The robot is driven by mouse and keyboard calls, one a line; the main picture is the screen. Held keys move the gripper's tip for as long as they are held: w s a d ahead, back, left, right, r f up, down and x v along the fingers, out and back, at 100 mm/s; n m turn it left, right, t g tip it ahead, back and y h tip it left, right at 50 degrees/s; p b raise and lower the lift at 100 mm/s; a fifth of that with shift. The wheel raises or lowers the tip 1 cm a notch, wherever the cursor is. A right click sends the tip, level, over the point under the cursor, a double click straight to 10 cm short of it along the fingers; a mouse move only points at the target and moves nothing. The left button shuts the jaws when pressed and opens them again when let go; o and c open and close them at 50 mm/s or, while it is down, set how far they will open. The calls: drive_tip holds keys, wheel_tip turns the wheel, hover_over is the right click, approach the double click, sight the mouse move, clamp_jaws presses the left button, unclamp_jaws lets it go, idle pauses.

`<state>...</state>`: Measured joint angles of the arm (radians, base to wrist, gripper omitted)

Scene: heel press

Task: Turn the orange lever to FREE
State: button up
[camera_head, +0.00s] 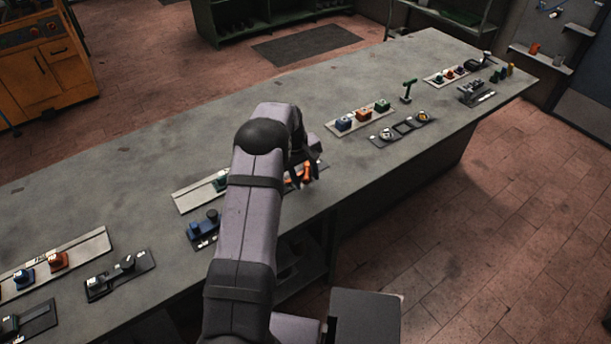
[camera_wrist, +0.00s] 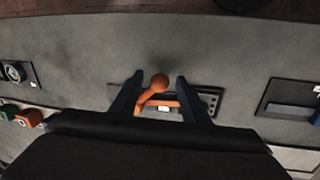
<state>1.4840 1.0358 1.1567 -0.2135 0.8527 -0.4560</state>
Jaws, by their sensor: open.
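The orange lever (camera_wrist: 158,84) has a round knob and stands on a dark plate (camera_wrist: 208,99) on the bench. In the wrist view the knob shows between the two fingers of my gripper (camera_wrist: 157,92), which are apart on either side of it. I cannot tell whether either finger touches it. A small white label (camera_wrist: 164,108) lies by the lever's base, too small to read. In the head view the orange lever (camera_head: 307,171) shows just right of my arm, and my gripper (camera_head: 303,168) is at it, partly hidden by the wrist.
The long grey bench (camera_head: 130,200) carries other controls. A blue control block (camera_head: 203,229) stands left of my arm, partly covered. A strip with blue, red and green blocks (camera_head: 362,119) and a green T-shaped handle (camera_head: 408,90) stand farther right. The bench behind my gripper is clear.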

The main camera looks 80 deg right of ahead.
clamp_jaws()
